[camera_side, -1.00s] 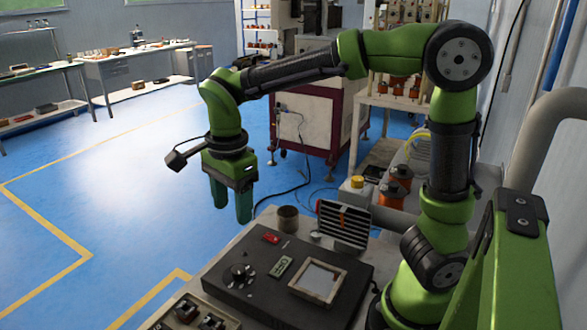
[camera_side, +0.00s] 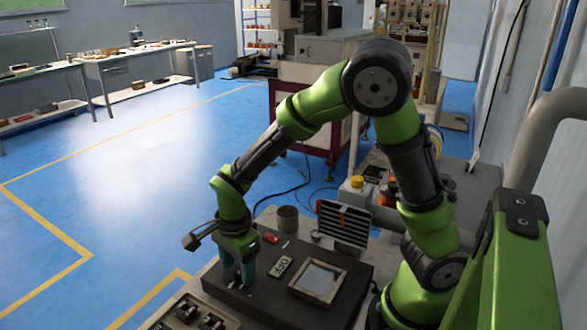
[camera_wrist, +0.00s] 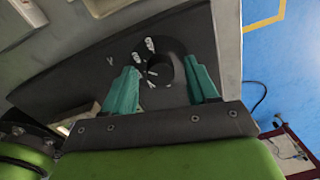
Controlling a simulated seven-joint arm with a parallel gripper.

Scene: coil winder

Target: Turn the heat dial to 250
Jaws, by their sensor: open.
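The heat dial is a round black knob (camera_wrist: 161,68) on a dark control panel, with white marks around it in the wrist view. The marks are too blurred to read, so I cannot tell its setting. My gripper (camera_side: 238,280) is low over the panel in the side view and mostly hides the dial there. In the wrist view my gripper (camera_wrist: 160,82) has its two green fingers apart, one on each side of the knob. I cannot tell if either finger touches it. A small pale display (camera_side: 281,267) with dark characters sits right of the gripper.
A framed pale window (camera_side: 318,280) and a red switch (camera_side: 270,238) are on the same panel. A brown cup (camera_side: 288,218) and a finned block (camera_side: 343,223) stand behind it. A switch box (camera_side: 190,314) lies at the front left.

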